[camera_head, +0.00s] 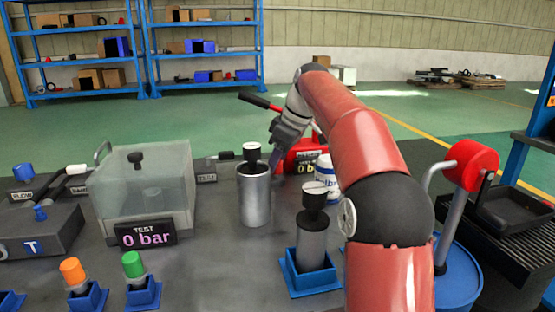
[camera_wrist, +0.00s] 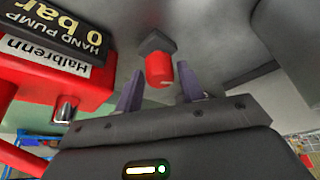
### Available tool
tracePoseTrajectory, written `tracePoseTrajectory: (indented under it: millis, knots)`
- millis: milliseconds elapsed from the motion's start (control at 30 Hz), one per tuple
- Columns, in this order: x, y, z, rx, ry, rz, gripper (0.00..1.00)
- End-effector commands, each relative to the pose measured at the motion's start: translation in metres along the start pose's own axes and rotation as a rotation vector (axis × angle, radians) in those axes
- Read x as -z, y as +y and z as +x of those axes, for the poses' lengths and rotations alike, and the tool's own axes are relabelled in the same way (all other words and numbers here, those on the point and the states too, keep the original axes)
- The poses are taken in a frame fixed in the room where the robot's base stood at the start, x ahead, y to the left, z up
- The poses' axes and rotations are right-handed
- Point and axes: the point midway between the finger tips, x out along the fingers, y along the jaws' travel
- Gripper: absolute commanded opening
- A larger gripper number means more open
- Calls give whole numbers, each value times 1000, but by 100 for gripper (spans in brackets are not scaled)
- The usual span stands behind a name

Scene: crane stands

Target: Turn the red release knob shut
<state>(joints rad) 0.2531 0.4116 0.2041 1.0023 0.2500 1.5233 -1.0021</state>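The red release knob (camera_wrist: 158,69) sits on a dark square base in the wrist view, ahead of my gripper (camera_wrist: 160,90). The gripper's two fingers are apart, one on each side of the knob's line. I cannot tell whether they reach around it; no contact shows. The red hand pump (camera_wrist: 40,90) is left in the wrist view, its label reading 0 bar. In the head view my gripper (camera_head: 273,156) points down beside the hand pump (camera_head: 305,150). The knob cannot be made out there.
A grey metal cylinder (camera_head: 254,195) with a black top stands close to my gripper. A white tub (camera_head: 326,178) is right of it. A clear test box (camera_head: 145,190) reading 0 bar stands left. A black-topped cylinder in a blue holder (camera_head: 310,275) is in front.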

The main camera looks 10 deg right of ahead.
Motion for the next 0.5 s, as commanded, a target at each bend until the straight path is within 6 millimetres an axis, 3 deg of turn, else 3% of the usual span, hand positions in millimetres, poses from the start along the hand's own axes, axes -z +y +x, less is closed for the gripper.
tracePoseTrajectory:
  millis: [100, 500]
  knots:
    - [0, 0, 0, 0, 0, 0, 52]
    - [0, 0, 0, -1, 0, 5, 52]
